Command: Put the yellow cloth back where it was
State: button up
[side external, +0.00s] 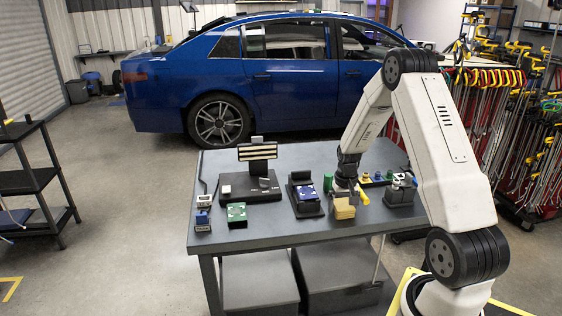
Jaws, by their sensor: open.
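A folded yellow cloth (344,209) lies on the dark grey worktable (270,235), near the front edge and right of the middle. My gripper (350,190) is just above and behind the cloth, pointing down. It is open. A bright yellow piece (362,196) shows beside the fingers; I cannot tell whether it is part of the gripper or a separate thing. The view is too small to show whether the fingers touch the cloth.
Left of the cloth stands a black holder with a blue patterned cloth (306,193). Further left are a green box (236,213), a lamp stand (257,155) and small blue-and-white items (203,217). A dark block (400,192) stands to the right. A blue car (260,75) is behind.

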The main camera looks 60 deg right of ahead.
aim_at(343, 204)
jog(key=shift+r, duration=0.1)
notch_tip(343, 204, up, 12)
dwell(0.7)
dwell(0.4)
jog(key=w+a+n+t, duration=0.15)
jog(key=a+n, duration=0.25)
jog(key=a, duration=1.2)
jog(key=s+a+f+n, duration=0.1)
jog(key=s+a+n, duration=0.1)
jog(key=a, duration=0.5)
jog(key=s+a+f+n+t, duration=0.1)
jog(key=s+a+n, duration=0.2)
jog(key=a, duration=0.5)
jog(key=shift+s, duration=0.15)
